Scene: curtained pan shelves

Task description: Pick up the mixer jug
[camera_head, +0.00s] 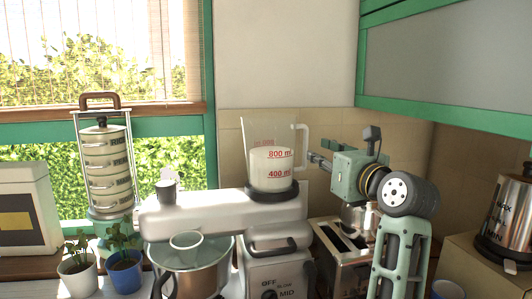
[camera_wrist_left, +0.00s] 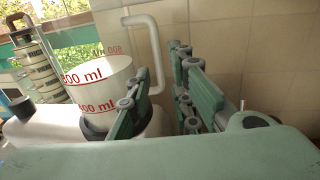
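The mixer jug (camera_head: 270,165) is clear, with red 400 ml and 800 ml marks and pale contents. It stands upright on a dark ring on the white mixer (camera_head: 190,212). Its pale handle (camera_head: 303,145) faces right. My left gripper (camera_head: 318,160) is just right of the handle, fingers pointing at it. In the left wrist view, the jug (camera_wrist_left: 92,85) is at left and the handle (camera_wrist_left: 155,55) appears ahead between the green fingers (camera_wrist_left: 158,105), which are apart with a gap. Contact with the handle cannot be told. My right gripper is not in view.
A toaster (camera_head: 342,250) stands below my left arm. A steel bowl (camera_head: 188,268), potted plants (camera_head: 122,270) and a tiered carrier (camera_head: 106,165) are left. A green-framed cabinet (camera_head: 450,60) hangs at the upper right.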

